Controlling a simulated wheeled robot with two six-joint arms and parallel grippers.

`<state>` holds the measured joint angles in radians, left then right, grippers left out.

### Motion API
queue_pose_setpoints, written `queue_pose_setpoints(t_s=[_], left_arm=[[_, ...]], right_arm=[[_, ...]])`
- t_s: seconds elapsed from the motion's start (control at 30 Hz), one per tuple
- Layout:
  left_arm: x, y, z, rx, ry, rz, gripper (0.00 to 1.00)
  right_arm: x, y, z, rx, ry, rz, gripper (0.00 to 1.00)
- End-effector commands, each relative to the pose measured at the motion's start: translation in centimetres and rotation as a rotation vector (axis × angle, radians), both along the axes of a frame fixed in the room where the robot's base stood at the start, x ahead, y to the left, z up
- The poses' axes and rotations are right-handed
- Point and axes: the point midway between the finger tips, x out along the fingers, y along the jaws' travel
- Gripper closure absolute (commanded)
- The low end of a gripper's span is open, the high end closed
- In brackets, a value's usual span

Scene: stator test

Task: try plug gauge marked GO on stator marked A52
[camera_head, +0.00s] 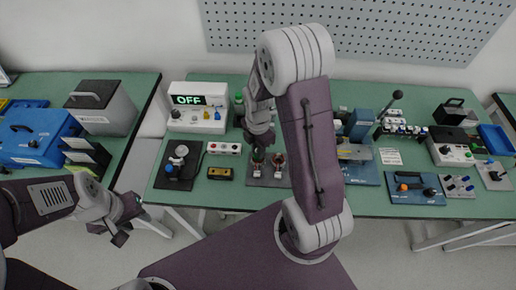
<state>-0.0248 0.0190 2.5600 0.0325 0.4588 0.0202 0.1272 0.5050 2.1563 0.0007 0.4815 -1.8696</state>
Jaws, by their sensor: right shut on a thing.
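My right gripper (258,146) points down over the grey plate (264,183) in the middle of the bench. It is shut on a small dark-green-topped thing (258,157), which looks like a plug gauge; its marking is too small to read. A similar red-topped piece (279,160) stands upright just to the right on the same plate. I cannot tell whether the held piece is clear of its white holder. No A52 mark is readable, so I cannot tell which thing is that stator. My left gripper (126,225) hangs over the floor left of the bench, empty, its fingers apart.
A box with an OFF display (199,99) stands at the back left. A black mat (172,182) with grey round parts and a yellow-black box (220,173) lie left of the plate. A blue tray (416,197) and several devices fill the right. My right arm hides part of the bench.

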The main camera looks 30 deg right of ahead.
Motion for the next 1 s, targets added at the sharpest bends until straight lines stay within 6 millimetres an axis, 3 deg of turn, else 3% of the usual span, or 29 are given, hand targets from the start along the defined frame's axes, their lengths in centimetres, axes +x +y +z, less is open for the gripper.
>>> queue_pose_setpoints(t_s=[1.0], left_arm=[[0.0,0.01,-0.18,0.0,0.0,0.0,0.64]], right_arm=[[0.04,0.0,-0.6,0.0,-0.001,0.0,1.0]])
